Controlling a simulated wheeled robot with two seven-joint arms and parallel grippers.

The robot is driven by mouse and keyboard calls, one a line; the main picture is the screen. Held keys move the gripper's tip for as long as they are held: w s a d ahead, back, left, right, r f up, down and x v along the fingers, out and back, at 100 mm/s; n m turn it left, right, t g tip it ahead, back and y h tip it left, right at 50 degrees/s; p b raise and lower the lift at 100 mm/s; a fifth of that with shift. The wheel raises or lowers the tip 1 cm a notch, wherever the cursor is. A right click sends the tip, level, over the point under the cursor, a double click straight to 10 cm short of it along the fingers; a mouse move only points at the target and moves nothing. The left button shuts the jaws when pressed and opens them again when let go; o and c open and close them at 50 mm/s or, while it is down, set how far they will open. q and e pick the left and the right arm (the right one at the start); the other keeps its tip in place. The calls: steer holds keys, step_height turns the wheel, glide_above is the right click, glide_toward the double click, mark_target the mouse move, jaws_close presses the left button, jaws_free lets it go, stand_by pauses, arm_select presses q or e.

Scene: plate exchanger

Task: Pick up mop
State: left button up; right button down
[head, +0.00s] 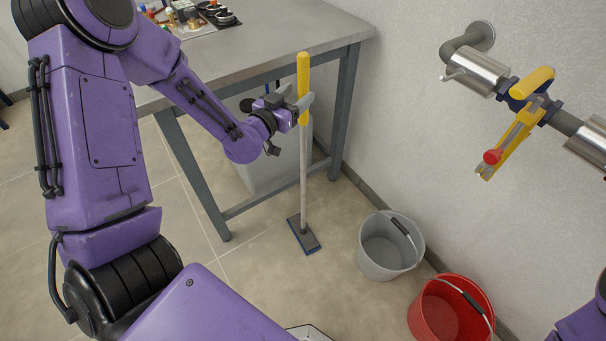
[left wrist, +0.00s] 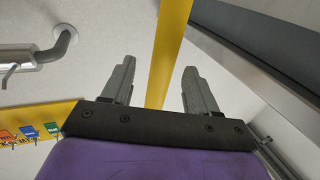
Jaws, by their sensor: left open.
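The mop stands upright on the floor beside the metal table. It has a yellow grip (head: 303,75) at the top, a light grey pole (head: 304,165) and a flat dark head with a blue edge (head: 304,236). My left gripper (head: 308,103) is open at the lower part of the yellow grip. In the left wrist view, the yellow grip (left wrist: 168,50) runs between the two open fingers (left wrist: 157,85), with gaps on both sides. My right gripper is not in view; only a bit of purple arm shows at the lower right.
The metal table (head: 290,35) with small items (head: 187,15) is behind my left arm. A grey bin (head: 262,160) stands under it. A grey bucket (head: 385,250) and a red bucket (head: 440,315) stand on the floor at right. Wall pipes with a yellow valve handle (head: 515,135) stick out at upper right.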

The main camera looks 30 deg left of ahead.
mark_target(300, 91)
arm_select(q)
steer(key=w, duration=0.4)
steer(key=shift+a+f, duration=0.15)
jaws_close()
